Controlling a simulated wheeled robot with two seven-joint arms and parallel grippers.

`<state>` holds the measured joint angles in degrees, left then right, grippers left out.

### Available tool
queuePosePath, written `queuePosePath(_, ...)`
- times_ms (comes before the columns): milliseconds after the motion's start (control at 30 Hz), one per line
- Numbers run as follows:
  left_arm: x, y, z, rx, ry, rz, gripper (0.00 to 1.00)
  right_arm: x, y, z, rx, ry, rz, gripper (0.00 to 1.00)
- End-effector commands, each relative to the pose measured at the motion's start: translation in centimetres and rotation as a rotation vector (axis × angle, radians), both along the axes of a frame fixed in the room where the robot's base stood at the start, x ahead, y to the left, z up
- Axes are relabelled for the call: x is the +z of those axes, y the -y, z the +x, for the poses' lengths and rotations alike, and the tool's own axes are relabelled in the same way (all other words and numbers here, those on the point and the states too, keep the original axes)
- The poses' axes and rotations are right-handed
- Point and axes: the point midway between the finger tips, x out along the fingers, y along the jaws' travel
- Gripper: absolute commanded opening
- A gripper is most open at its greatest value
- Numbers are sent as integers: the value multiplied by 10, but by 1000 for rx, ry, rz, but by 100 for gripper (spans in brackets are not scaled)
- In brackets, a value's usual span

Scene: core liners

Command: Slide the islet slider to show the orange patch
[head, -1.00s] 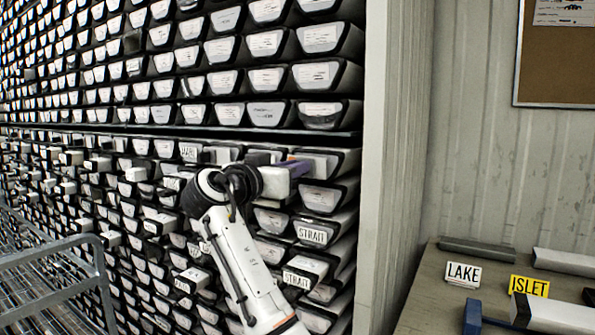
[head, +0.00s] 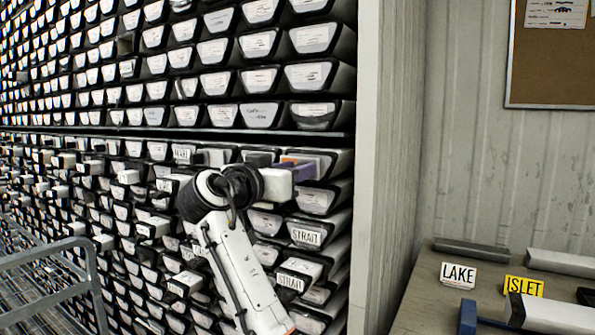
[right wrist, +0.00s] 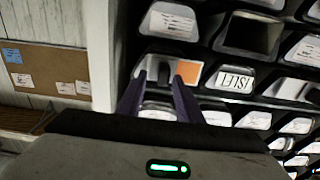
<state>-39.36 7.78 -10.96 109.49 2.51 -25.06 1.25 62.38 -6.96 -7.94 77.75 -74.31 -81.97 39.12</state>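My right gripper (right wrist: 160,82) is at a drawer face in the rack, its purple fingers apart on either side of a dark slider knob (right wrist: 164,72). The knob appears nearer the right finger in the right wrist view; contact is unclear. An orange patch (right wrist: 190,72) shows on this face just right of that finger. It also shows in the head view (head: 289,160), left of a purple finger. An upside-down label (right wrist: 236,80), apparently ISLET, sits on the neighbouring face in the wrist view. My right gripper (head: 303,171) partly hides the face in the head view. My left gripper is out of view.
Other drawers surround the spot, some with STRAIT labels (head: 306,236). The rack's side panel (head: 385,200) is close on the right. A table (head: 425,300) holds a LAKE card (head: 459,275) and a yellow ISLET card (head: 524,286). A cart rail (head: 60,245) stands at left.

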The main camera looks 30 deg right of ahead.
Motion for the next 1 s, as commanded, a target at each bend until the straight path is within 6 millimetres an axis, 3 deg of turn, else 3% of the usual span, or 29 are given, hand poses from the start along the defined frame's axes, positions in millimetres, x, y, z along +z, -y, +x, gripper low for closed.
queuePosePath(300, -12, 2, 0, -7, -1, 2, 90, -3, -55, -28, 3, 1, 3, 33)
queuePosePath(500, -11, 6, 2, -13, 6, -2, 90, -2, -78, -40, 0, 0, 2, 33)
queuePosePath(1000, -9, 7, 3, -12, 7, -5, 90, -1, -83, -43, -2, -1, 2, 33)
